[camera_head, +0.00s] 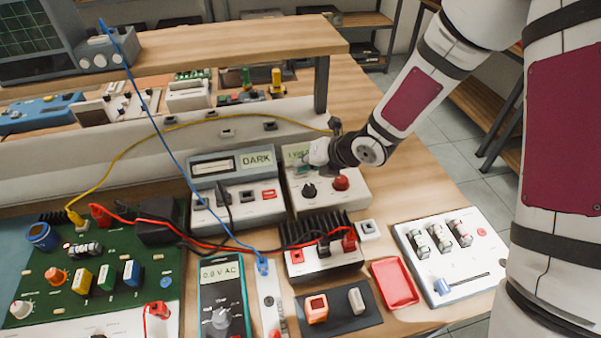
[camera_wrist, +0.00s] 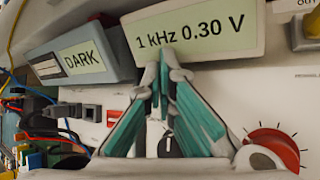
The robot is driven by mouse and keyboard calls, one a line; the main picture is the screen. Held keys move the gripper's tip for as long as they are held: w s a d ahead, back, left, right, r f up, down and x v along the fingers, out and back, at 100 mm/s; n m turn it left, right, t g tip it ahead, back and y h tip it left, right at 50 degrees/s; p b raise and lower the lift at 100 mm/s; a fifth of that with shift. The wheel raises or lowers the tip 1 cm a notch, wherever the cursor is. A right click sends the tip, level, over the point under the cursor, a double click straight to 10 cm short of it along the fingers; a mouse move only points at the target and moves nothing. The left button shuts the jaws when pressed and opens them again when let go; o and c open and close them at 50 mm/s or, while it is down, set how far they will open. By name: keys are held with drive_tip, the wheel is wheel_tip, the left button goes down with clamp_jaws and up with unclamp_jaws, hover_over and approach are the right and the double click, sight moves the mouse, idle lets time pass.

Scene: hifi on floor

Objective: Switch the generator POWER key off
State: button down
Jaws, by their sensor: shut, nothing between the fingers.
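The generator is a pale box (camera_head: 357,202) with a tilted display (camera_wrist: 195,30) reading "1 kHz 0.30 V". Its front carries a black knob or key (camera_head: 309,191) on the left and a red knob (camera_head: 341,183) on the right. In the wrist view the black part (camera_wrist: 168,146) shows between my finger pads, and the red dial (camera_wrist: 280,145) is at lower right. My gripper (camera_wrist: 164,62) is shut and empty, its teal fingers meeting in front of the display's lower edge. I cannot tell whether the tips touch it. No POWER label is readable.
A meter reading "DARK" (camera_head: 235,205) with a red switch stands close on the left. A black finned block (camera_head: 325,262) with red and black leads is in front. A yellow cable (camera_head: 150,148) arches behind. Bare bench (camera_head: 435,188) lies to the right.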

drive_tip(key=shift+r, duration=0.1)
idle(0.3)
drive_tip(key=shift+r, duration=0.35)
wheel_tip(320, 180, up, 6)
drive_tip(key=p, duration=0.4)
drive_tip(key=shift+s+f, duration=0.1)
drive_tip(key=shift+f, duration=0.15)
drive_tip(key=shift+r, duration=0.25)
